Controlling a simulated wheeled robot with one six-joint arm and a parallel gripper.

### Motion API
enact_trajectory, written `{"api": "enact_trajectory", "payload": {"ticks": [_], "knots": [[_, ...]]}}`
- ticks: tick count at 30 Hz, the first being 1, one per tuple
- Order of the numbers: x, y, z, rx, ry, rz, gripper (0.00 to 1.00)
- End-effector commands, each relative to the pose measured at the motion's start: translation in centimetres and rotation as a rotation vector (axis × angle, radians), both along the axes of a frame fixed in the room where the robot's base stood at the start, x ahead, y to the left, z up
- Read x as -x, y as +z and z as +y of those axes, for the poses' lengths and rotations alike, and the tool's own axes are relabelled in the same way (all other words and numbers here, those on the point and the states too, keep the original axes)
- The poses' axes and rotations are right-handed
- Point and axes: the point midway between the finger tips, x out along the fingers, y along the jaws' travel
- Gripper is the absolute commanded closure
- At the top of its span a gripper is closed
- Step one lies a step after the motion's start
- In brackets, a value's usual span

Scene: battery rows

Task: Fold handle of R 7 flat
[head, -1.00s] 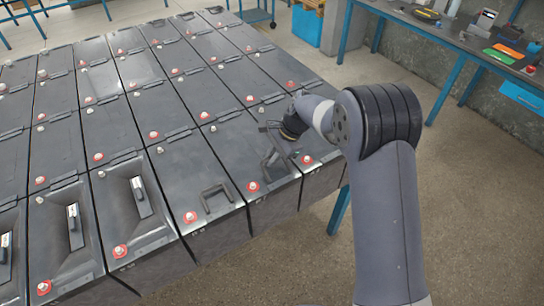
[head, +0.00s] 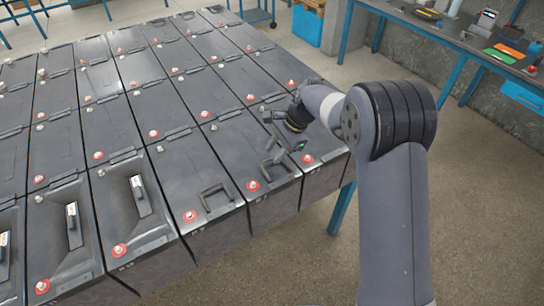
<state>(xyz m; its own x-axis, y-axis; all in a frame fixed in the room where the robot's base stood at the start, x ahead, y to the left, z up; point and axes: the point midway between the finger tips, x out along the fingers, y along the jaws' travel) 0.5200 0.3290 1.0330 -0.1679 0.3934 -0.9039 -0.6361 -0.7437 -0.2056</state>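Several battery blocks stand in rows, and the row labels are too small to read. The block to the left has a similar dark handle (head: 216,197) that looks flat.
Two blocks farther left have pale-topped handles (head: 140,195) (head: 73,226) in sunken recesses. Red and white terminal caps stick up along the rows. A blue-legged workbench (head: 470,45) with tools stands at the back right. The floor (head: 300,255) in front of the blocks is clear.

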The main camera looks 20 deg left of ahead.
Motion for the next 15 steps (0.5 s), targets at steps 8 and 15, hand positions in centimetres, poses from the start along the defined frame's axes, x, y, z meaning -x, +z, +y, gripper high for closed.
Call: {"api": "enact_trajectory", "payload": {"ticks": [8,15], "knots": [[-1.0,4.9,-2.2,-0.001,-0.001,-0.004,0.69],[-1.3,7.1,-3.1,0.000,0.001,0.000,0.69]]}}
